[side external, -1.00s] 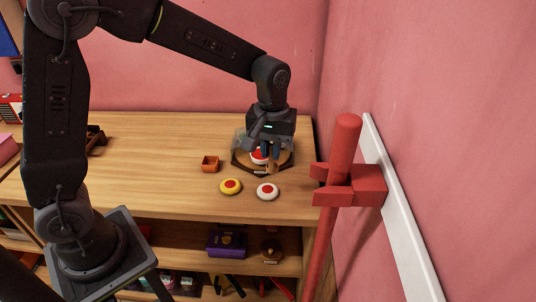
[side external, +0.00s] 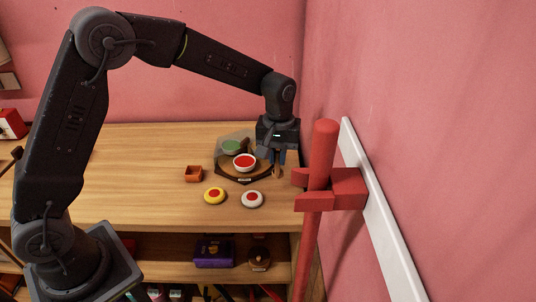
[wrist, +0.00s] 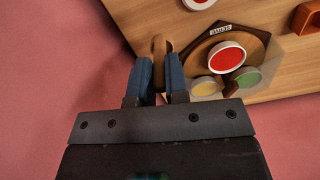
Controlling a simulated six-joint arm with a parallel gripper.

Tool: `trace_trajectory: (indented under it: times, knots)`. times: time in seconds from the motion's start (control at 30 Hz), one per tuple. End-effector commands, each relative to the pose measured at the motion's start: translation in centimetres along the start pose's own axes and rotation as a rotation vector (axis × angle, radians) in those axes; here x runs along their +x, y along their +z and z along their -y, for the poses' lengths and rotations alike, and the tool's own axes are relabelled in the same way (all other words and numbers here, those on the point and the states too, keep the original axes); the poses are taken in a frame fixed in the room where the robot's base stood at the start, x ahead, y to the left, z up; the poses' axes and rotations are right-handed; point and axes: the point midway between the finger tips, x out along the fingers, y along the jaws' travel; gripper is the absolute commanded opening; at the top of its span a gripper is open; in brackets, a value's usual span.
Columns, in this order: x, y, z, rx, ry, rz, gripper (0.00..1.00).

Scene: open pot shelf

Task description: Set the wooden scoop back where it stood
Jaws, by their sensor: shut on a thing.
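The wooden scoop (wrist: 159,44) is between the two blue fingers of my gripper (wrist: 158,66) in the wrist view, and my gripper is shut on it. In the side external view the scoop (side external: 277,171) shows as a small brown piece below the fingertips of my gripper (side external: 277,158). My gripper is just right of a dark many-sided tray (side external: 243,180), near the table's right end. I cannot tell whether the scoop touches the table.
A bowl with red contents (side external: 245,162) and one with green contents (side external: 231,147) are at the tray; a yellow-filled bowl (wrist: 203,87) is beside them. A red post (side external: 316,210) stands right.

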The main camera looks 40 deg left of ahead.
Motion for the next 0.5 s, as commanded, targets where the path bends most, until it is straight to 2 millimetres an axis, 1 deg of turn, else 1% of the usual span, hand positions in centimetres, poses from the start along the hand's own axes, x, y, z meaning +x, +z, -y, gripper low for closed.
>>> trace_trajectory:
  times: [0.5]
  knots:
    - [4.9,0.0,0.0,0.000,-0.001,0.002,0.00]
